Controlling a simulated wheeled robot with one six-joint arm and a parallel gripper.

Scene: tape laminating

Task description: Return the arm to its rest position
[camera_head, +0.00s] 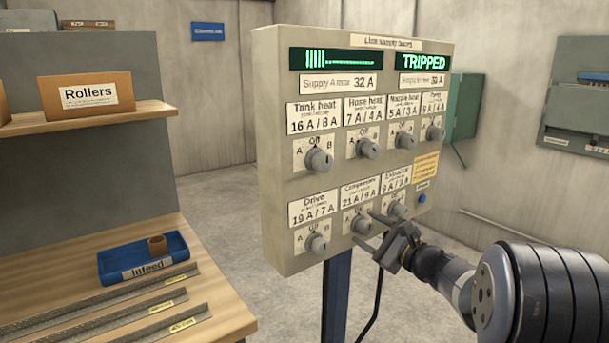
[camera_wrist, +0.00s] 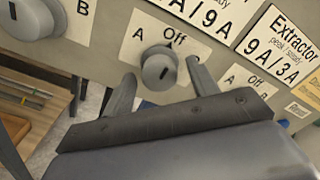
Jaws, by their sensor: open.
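My gripper (camera_head: 371,233) is open in front of the lower row of knobs on the beige supply board (camera_head: 272,150). In the wrist view its two fingers (camera_wrist: 156,84) stand apart on either side of the Compressor knob (camera_wrist: 158,68). That knob also shows in the head view (camera_head: 360,222), close to the fingertips. I cannot tell whether the fingers touch it. My arm reaches in from the lower right. The board's right display (camera_head: 424,61) reads TRIPPED in green.
A wooden bench (camera_head: 215,290) at left holds a blue Infeed tray (camera_head: 120,276) and several metal strips. A shelf above it carries a Rollers box (camera_head: 90,95). A green box (camera_head: 466,106) and a grey panel (camera_head: 580,100) are on the walls behind. The floor (camera_head: 215,190) between bench and board is clear.

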